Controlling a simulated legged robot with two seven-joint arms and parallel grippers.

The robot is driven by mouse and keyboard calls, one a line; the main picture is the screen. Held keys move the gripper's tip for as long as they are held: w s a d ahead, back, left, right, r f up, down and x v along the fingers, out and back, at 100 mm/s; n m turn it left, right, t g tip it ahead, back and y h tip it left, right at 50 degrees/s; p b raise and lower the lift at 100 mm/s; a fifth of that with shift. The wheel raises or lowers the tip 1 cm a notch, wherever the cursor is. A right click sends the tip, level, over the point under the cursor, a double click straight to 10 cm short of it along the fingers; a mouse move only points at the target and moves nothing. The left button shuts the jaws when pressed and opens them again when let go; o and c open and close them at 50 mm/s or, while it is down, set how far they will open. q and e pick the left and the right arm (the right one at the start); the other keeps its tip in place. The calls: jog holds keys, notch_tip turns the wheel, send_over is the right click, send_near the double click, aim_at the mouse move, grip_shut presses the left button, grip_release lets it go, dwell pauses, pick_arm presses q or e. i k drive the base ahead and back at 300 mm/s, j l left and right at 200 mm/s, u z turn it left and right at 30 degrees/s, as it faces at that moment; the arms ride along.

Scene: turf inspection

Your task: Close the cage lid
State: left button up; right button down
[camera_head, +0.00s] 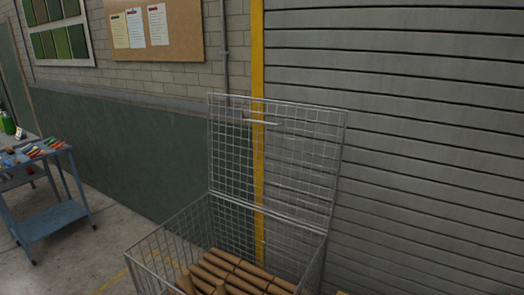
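A wire mesh cage (168,249) stands in the lower middle of the head view, its lower part cut off by the bottom edge. Its wire lid (232,148) is open and stands up from the back rim, leaning slightly back. A thin bar, perhaps a handle, runs across the lid near its top. Several brown cylinders (236,272) lie inside the cage, and a few stand more upright at the front. Neither of my grippers shows in this view.
A blue cart (52,218) with colourful items on top stands at the left. A grey slatted shutter (430,150) and a yellow post (257,50) are behind the cage. Bare concrete floor (88,262) lies between cart and cage. A cork board (185,45) hangs on the wall.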

aim_at(250, 120)
jog(key=j+u, duration=0.35)
jog(key=u, duration=0.15)
jog(key=j+u, duration=0.35)
jog(key=u, duration=0.15)
jog(key=i+j+u, duration=0.15)
jog(key=j+u, duration=0.15)
jog(key=u, duration=0.15)
jog(key=i+j+u, duration=0.2)
jog(key=i, duration=0.25)
jog(key=i+u, duration=0.2)
jog(key=i, duration=0.3)
jog(key=i+j, duration=0.1)
jog(key=i, duration=0.95)
jog(key=i+j+z, duration=0.1)
jog(key=i, duration=0.95)
jog(key=i+l+z, duration=0.2)
jog(key=i+z, duration=0.6)
jog(key=z, duration=0.15)
jog(key=i+z, duration=0.5)
jog(key=i+j+z, duration=0.25)
jog(key=z, duration=0.2)
jog(key=i+l+z, duration=0.15)
jog(key=i+z, duration=0.8)
jog(key=i+j+z, duration=0.3)
jog(key=i+z, duration=0.2)
